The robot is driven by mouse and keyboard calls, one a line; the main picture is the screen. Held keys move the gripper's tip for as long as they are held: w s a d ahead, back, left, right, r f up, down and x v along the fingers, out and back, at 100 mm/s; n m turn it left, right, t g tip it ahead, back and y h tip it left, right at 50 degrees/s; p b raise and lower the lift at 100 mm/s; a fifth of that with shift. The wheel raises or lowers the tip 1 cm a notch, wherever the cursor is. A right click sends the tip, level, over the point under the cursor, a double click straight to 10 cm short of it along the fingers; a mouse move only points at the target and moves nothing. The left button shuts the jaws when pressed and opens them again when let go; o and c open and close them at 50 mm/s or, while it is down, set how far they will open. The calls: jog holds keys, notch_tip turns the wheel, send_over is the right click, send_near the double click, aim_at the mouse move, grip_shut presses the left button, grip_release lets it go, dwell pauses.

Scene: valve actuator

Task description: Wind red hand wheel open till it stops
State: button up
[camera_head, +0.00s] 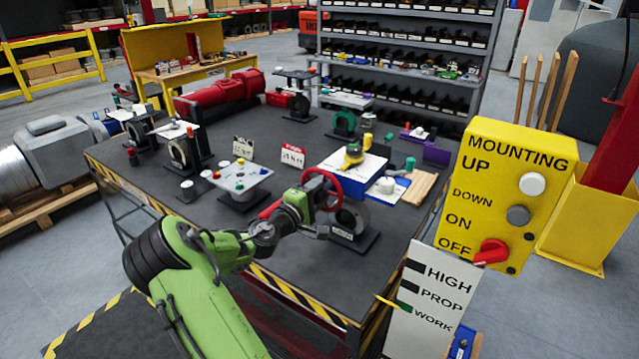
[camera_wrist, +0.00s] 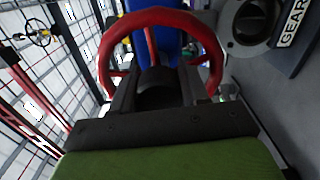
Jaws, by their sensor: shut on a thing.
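The red hand wheel (camera_head: 322,174) stands upright at the front right of the dark workbench, on a valve with a dark round body (camera_head: 351,218) on a black base. In the wrist view the wheel's red rim (camera_wrist: 162,17) arches over my gripper (camera_wrist: 160,85), with a spoke running down to the middle. My gripper (camera_head: 308,198) is at the wheel and shut on it. The dark fingers lie inside the rim's outline. The exact contact is hidden by the fingers and the dark hub area. A blue part (camera_wrist: 145,8) shows behind the wheel.
A metal plate on a stand (camera_head: 240,178) is left of the wheel. A white-topped blue box with a yellow part (camera_head: 353,157) stands behind it. A yellow control panel (camera_head: 507,195) rises at the right. A plate marked GEAR (camera_wrist: 290,25) shows at the wrist view's upper right.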

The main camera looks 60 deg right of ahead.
jog(key=n+p, duration=0.6)
jog(key=shift+w+r, duration=0.1)
jog(key=shift+r, duration=0.05)
jog(key=n+p, duration=0.3)
jog(key=n, duration=0.1)
jog(key=shift+f, duration=0.2)
jog(key=shift+a+f+n, duration=0.1)
jog(key=shift+f+n, duration=0.15)
jog(key=shift+n, duration=0.05)
jog(key=o, duration=0.8)
jog(key=shift+c, duration=0.2)
jog(key=shift+r, duration=0.1)
jog(key=w+a+b, duration=0.1)
jog(key=w+a, duration=0.1)
jog(key=a, duration=1.3)
jog(key=shift+w+a, duration=0.2)
jog(key=shift+a, duration=0.05)
